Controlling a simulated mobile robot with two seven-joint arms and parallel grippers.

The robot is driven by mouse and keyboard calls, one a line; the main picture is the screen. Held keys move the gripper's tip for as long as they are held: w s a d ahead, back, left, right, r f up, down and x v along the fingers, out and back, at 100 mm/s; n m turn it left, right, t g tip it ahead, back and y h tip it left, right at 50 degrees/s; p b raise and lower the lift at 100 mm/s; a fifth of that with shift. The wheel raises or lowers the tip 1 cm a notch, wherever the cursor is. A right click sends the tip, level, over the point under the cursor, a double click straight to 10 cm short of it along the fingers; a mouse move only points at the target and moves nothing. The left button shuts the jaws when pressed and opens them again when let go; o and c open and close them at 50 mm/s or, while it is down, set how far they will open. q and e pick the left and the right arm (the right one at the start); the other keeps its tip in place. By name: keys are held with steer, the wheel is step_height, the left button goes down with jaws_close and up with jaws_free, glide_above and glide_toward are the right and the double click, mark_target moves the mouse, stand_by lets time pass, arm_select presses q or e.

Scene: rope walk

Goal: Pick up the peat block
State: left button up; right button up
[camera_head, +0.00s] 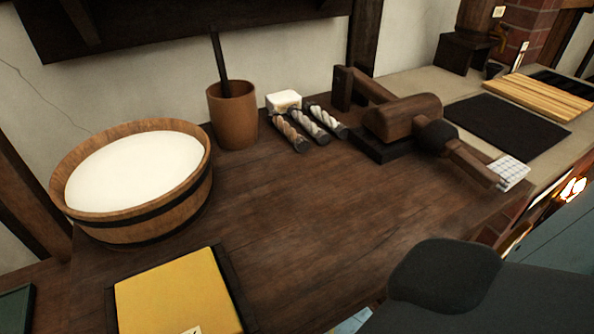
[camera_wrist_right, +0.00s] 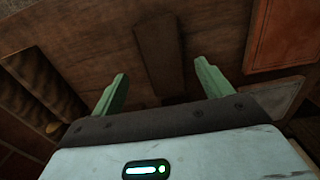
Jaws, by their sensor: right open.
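My right gripper (camera_wrist_right: 160,72) shows in the right wrist view. Its two green fingers are spread wide with nothing held between them. Beyond the fingers, a dark brown oblong block (camera_wrist_right: 160,48) lies on a brown wooden surface, roughly in line with the gap. It may be the peat block, but the dim picture does not make this certain. Its near end runs down toward the gripper's dark edge. I cannot make out a clear peat block in the head view. Neither gripper shows in the head view.
A wooden tub (camera_head: 197,190) with white contents, a brown pot (camera_head: 233,122), several short twisted rods (camera_head: 315,125), a yellow panel (camera_head: 178,298) and a wooden tool (camera_head: 402,117) are on the table. My dark arm covers the lower right. The table's middle is clear.

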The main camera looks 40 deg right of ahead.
steer(key=f+b, duration=0.2)
steer(key=f, duration=0.3)
steer(key=shift+a+b, duration=0.25)
steer(key=shift+b, duration=0.15)
steer(key=shift+f, duration=0.2)
steer(key=c, duration=0.6)
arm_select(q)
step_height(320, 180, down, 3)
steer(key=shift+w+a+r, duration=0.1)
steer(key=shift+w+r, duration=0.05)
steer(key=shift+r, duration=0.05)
arm_select(e)
steer(key=c, duration=0.5)
steer(key=shift+r, duration=0.1)
steer(key=shift+c, duration=0.2)
